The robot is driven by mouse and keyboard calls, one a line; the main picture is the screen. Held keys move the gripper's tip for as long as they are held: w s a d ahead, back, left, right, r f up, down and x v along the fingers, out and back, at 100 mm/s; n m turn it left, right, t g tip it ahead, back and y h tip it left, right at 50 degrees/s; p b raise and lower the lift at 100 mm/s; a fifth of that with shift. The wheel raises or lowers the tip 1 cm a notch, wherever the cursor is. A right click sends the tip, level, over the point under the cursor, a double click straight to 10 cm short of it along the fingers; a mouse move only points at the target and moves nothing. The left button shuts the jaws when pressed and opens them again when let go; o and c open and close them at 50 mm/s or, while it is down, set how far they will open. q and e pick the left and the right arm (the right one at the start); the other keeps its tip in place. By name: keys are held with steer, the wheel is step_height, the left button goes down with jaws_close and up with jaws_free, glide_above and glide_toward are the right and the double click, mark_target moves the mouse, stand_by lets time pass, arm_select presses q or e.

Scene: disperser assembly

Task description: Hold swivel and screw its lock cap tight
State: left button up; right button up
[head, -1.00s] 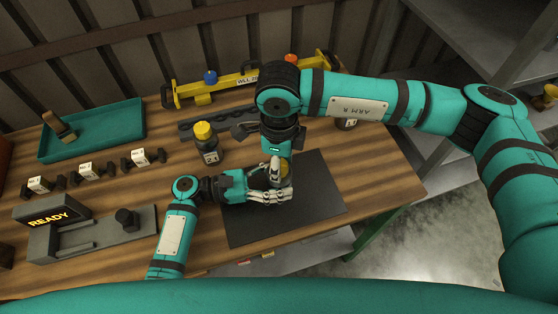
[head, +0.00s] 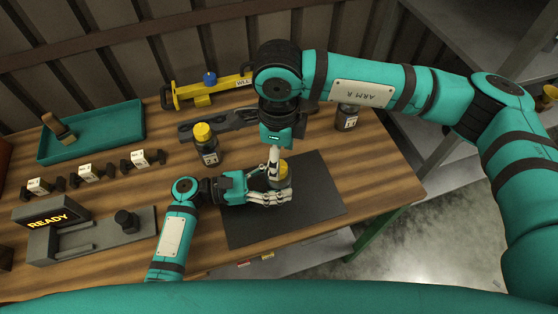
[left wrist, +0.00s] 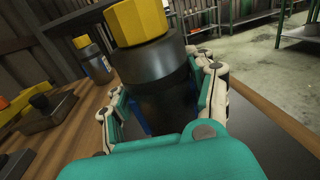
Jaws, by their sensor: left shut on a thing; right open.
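The swivel is a dark cylinder (left wrist: 158,80) with a yellow hexagonal lock cap (left wrist: 138,22), seated on its top in the left wrist view. My left gripper (head: 273,193) is shut around the swivel's body and holds it upright over the dark mat (head: 315,205). The pale fingers also show on both sides of the body in the left wrist view (left wrist: 165,105). In the head view the yellow cap (head: 283,169) shows beside the right gripper's fingers. My right gripper (head: 274,165) is open and points down at the cap; its fingertips are partly hidden, so contact is unclear.
Another yellow-capped dark unit (head: 206,148) stands left of the mat, and a dark labelled one (head: 347,118) stands behind it. A yellow beam (head: 215,90), teal tray (head: 95,130), small labelled shackles (head: 90,172) and a READY fixture (head: 50,218) surround the work area. The mat's right part is clear.

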arm_select(q)
jaws_close()
arm_select(e)
step_height(320, 180, up, 8)
steer(key=shift+r, duration=0.15)
arm_select(q)
steer(key=o, duration=1.8)
jaws_free()
steer(key=shift+c, duration=0.2)
